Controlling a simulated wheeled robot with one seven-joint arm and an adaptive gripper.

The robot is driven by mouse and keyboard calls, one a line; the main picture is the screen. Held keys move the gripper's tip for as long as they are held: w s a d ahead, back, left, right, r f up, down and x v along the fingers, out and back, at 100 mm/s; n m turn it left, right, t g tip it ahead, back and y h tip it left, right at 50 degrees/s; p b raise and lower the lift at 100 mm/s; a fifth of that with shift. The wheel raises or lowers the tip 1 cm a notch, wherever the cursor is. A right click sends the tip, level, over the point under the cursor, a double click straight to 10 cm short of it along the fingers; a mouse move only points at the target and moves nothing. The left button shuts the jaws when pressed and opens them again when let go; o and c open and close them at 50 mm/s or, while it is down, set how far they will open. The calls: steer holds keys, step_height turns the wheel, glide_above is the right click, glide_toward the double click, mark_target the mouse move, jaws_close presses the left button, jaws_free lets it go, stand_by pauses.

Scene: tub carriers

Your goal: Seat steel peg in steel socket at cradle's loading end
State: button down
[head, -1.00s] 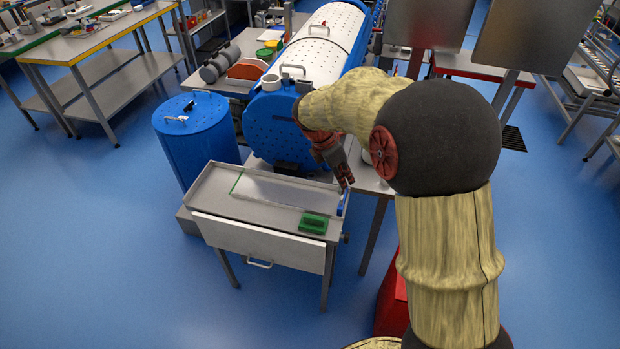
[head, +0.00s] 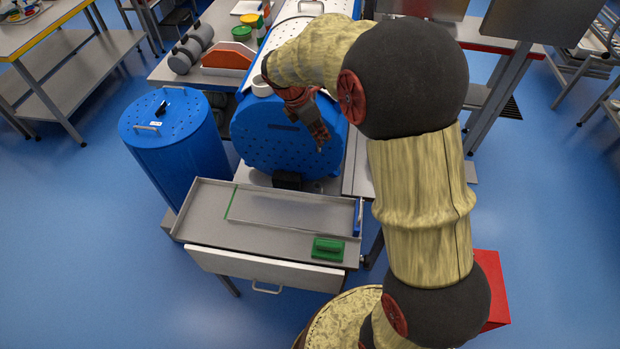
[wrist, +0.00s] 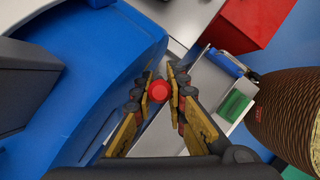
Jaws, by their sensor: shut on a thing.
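My gripper (head: 320,143) hangs in front of the blue perforated end of the long drum (head: 270,140), above the tray table's back edge. In the wrist view my gripper (wrist: 160,88) is shut on a small piece with a round red end (wrist: 158,91), seen end-on. I take it for the peg; no bare steel shows on it. The piece is too small to make out in the head view. A dark block (head: 287,181) sits low under the drum's near end. I cannot make out the steel socket or tell it from this block.
A shallow tray table (head: 205,228) stands in front of the drum, with a green block (head: 328,249) at its front right and a blue strip (head: 358,217) on its right side. A blue perforated barrel (head: 170,155) stands left. A red box (head: 490,285) is right. Open floor lies left.

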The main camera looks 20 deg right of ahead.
steer(key=f+b, duration=0.1)
steer(key=f, duration=0.5)
steer(key=f+b, duration=0.2)
steer(key=f, duration=0.4)
steer(key=f+b, duration=0.2)
steer(key=f, duration=0.4)
steer(key=shift+w, duration=0.25)
steer(key=shift+f, duration=0.2)
steer(key=shift+f, duration=0.35)
steer(key=c, duration=1.8)
jaws_free()
